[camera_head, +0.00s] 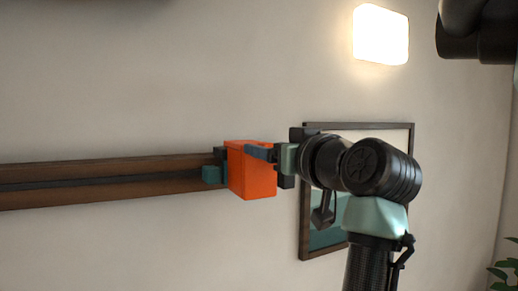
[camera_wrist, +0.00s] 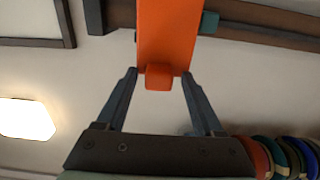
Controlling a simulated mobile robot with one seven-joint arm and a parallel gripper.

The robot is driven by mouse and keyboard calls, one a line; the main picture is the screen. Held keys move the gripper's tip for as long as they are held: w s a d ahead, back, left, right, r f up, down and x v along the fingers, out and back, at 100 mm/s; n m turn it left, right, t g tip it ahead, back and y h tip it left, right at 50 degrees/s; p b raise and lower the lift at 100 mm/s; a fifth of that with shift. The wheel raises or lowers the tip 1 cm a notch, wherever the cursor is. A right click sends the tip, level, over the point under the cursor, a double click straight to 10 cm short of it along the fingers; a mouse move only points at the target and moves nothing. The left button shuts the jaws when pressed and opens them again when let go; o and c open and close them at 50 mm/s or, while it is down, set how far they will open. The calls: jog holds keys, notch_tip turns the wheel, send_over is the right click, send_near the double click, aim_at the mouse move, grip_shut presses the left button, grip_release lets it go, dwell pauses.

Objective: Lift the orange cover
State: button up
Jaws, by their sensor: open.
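The orange cover (camera_head: 250,180) is a box-like piece at the right end of a wooden rail (camera_head: 120,168) on the wall. In the wrist view the orange cover (camera_wrist: 170,30) has a small orange knob (camera_wrist: 159,80) on its near end. My gripper (camera_head: 256,155) is at the cover from the right. In the wrist view my gripper (camera_wrist: 161,74) is open, with one finger on each side of the knob. I cannot tell if either finger touches it. What lies under the cover is hidden.
A teal block (camera_head: 212,174) sits beside the cover on the rail. A dark picture frame (camera_head: 303,230) hangs behind my arm. A lit wall lamp (camera_head: 381,34) is above. Several coloured round things (camera_wrist: 282,158) show at lower right in the wrist view.

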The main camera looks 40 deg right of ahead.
jog(key=shift+s+r, duration=0.15)
jog(key=shift+s, duration=0.3)
jog(key=shift+c, duration=0.4)
jog(key=shift+w, duration=0.1)
grip_shut()
dwell(0.5)
